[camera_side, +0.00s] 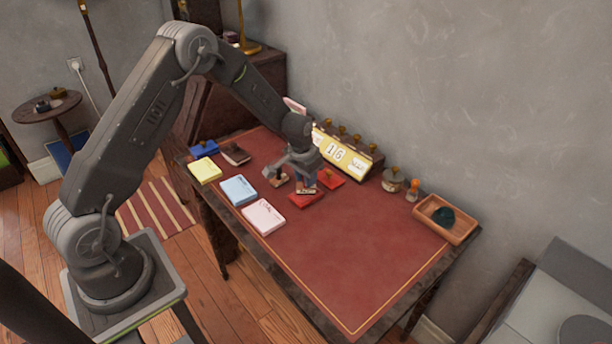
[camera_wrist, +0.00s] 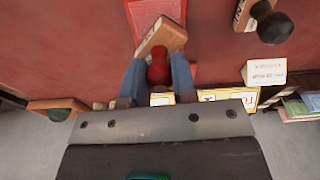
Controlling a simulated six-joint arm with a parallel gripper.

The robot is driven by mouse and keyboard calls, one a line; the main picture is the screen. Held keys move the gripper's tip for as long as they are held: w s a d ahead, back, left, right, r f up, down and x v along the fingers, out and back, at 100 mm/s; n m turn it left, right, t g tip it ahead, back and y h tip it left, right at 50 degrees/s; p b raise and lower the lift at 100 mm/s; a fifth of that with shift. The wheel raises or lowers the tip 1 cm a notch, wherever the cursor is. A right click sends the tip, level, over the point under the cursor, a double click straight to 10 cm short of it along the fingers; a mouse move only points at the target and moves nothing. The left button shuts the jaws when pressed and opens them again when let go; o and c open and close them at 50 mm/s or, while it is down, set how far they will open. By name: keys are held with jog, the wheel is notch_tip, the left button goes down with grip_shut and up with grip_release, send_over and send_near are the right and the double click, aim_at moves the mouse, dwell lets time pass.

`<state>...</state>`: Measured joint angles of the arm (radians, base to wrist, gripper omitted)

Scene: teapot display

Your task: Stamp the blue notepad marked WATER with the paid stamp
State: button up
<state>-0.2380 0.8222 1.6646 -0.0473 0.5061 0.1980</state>
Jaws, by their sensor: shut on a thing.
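My gripper (camera_wrist: 158,80) is shut on a stamp with a red handle and a wooden block (camera_wrist: 160,36); lettering on the block's side is too small to read. In the side view, my gripper (camera_side: 306,177) holds this stamp at or just above an open red ink pad (camera_side: 306,201); I cannot tell if they touch. The red pad also shows beyond the block in the wrist view (camera_wrist: 154,12). The blue notepad (camera_side: 238,190) lies left of my gripper, between the yellow notepad (camera_side: 205,171) and the pink notepad (camera_side: 264,217). Its marking is not legible.
A second stamp (camera_side: 279,181) with a dark handle stands close left of my gripper. A red lid or pad (camera_side: 331,178) lies behind it. The desk's front right is clear.

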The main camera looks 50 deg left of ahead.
jog(key=shift+f, duration=0.4)
dwell(1.0)
jog(key=shift+r, duration=3.55)
jog(key=s+a+n+y, duration=0.1)
jog(key=s+a+n, duration=0.8)
jog(key=s+a, duration=0.55)
jog(key=shift+g, duration=0.3)
jog(key=shift+w+a+f, duration=0.1)
jog(key=shift+w+f, duration=0.05)
jog(key=shift+f, duration=1.4)
jog(key=shift+w+f, duration=0.15)
jog(key=shift+f, duration=1.35)
jog(key=shift+f, duration=0.6)
